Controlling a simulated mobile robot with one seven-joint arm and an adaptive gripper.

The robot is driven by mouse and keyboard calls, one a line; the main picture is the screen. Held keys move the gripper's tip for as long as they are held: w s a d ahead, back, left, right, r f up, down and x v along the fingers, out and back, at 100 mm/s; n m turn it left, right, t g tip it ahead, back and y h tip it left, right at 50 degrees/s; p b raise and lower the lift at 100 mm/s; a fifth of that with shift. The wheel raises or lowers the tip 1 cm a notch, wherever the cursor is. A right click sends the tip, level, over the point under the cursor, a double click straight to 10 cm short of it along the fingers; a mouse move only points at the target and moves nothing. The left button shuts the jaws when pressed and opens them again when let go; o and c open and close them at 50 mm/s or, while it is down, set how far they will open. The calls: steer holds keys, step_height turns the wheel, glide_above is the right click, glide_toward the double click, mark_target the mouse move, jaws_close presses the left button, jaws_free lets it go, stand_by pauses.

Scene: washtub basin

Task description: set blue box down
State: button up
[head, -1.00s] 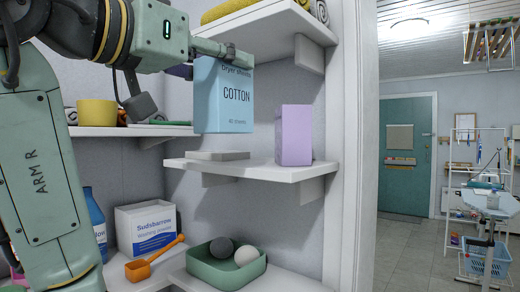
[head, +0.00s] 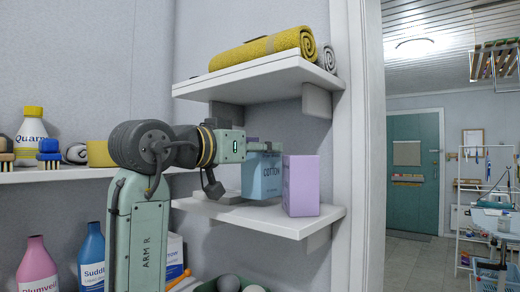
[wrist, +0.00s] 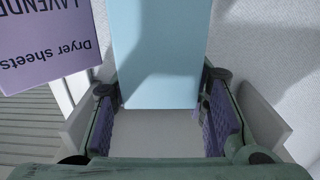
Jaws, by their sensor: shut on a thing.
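The blue box (head: 263,177), a tall light-blue carton marked COTTON, stands upright at the middle wall shelf (head: 262,217), just left of the purple box (head: 303,185). My gripper (head: 265,147) is shut on its upper part from the left. The blue box's base is level with the shelf top; I cannot tell whether it touches. In the wrist view the blue box (wrist: 160,50) fills the space between my two purple-padded fingers (wrist: 163,100). The purple lavender dryer-sheet box (wrist: 45,40) is close beside it.
The upper shelf (head: 262,75) with a rolled yellow towel (head: 262,47) is overhead.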

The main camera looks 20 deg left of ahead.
steer(key=shift+f, duration=0.7)
steer(key=shift+f, duration=0.15)
steer(key=o, duration=1)
steer(key=shift+c, duration=0.2)
